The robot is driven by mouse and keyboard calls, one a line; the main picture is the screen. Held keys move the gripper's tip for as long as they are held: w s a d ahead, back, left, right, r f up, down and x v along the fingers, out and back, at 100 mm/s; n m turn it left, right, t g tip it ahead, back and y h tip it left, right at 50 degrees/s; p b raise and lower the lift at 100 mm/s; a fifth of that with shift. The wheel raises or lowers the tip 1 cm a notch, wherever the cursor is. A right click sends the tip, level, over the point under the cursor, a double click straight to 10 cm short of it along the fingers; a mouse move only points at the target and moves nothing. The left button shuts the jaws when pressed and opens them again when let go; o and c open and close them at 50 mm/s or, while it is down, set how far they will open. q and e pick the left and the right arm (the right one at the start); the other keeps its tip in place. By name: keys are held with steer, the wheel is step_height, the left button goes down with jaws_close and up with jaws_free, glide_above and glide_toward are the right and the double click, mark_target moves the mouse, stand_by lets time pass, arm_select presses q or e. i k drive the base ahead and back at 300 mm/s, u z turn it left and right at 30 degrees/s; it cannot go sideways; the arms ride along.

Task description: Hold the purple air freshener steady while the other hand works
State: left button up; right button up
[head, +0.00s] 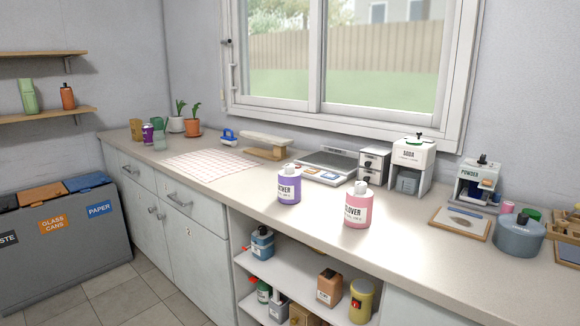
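A purple bottle (289,190) with a white pump-like cap and a white label stands upright near the front edge of the counter. A small purple container (148,134) stands at the far left end of the counter, among cups. I cannot tell from the picture which of these is the air freshener. Neither of my grippers is in the head view, and nothing is touching either purple thing.
A pink bottle (357,207) stands right of the purple bottle on the counter (420,240). Dispensers (411,162), a scale (325,166) and a grey pot (518,236) line the back and right. A checked mat (207,165) lies left. Open shelves below hold several bottles.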

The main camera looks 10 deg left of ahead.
mark_target(289, 169)
steer(key=u, duration=0.7)
steer(key=k, duration=0.9)
steer(key=u, duration=1.8)
steer(key=i, duration=0.35)
steer(key=z, duration=0.9)
steer(key=i, duration=2.2)
steer(key=z, duration=1)
